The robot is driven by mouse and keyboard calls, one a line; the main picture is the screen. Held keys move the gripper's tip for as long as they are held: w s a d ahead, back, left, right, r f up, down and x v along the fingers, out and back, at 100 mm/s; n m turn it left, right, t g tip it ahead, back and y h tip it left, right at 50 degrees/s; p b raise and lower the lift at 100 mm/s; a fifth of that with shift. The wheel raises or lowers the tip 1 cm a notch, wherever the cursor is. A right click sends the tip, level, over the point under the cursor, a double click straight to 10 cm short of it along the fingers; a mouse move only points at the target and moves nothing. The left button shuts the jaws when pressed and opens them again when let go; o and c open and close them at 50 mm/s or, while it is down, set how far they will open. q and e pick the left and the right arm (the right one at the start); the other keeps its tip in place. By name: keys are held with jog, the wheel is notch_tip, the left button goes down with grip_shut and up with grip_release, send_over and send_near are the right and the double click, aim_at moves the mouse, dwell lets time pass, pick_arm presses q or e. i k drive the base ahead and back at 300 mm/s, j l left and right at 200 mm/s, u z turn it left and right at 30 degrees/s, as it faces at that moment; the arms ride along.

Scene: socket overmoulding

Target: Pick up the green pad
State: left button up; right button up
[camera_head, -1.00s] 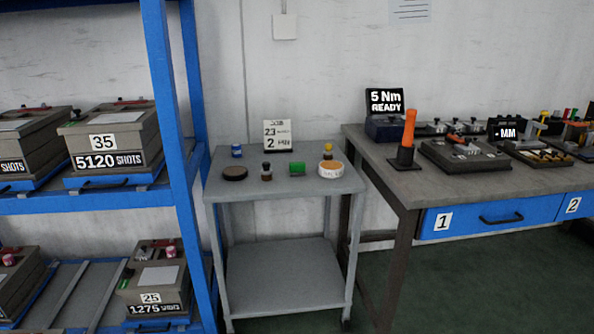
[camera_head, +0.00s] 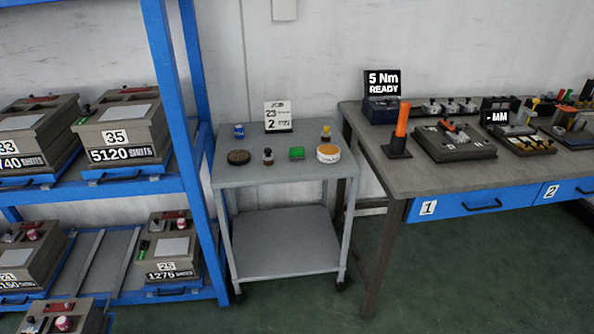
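A small green pad (camera_head: 297,153) lies on the top of the grey cart (camera_head: 280,178). It sits between a small dark brown bottle on its left and a round white tin with an orange rim on its right, apart from both. Neither of my grippers shows in the head view.
The cart also holds a brown disc (camera_head: 239,157), brown bottle (camera_head: 268,156), white tin (camera_head: 328,153), blue can (camera_head: 239,131), yellow-capped bottle (camera_head: 326,134) and sign (camera_head: 278,116). A blue rack (camera_head: 172,130) stands left, a workbench (camera_head: 430,178) right. Green floor (camera_head: 420,290) in front is clear.

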aim_at(296, 153)
jog(key=i+j+z, duration=0.3)
jog(key=i+j, duration=0.2)
jog(key=i+j+z, duration=0.15)
jog(key=j, duration=0.25)
jog(key=i+j+z, duration=0.1)
jog(key=i+j, duration=0.2)
jog(key=i+j+z, duration=0.15)
jog(key=j, duration=0.3)
jog(key=i+j+z, duration=0.15)
jog(key=j, duration=0.25)
jog(key=i, duration=0.1)
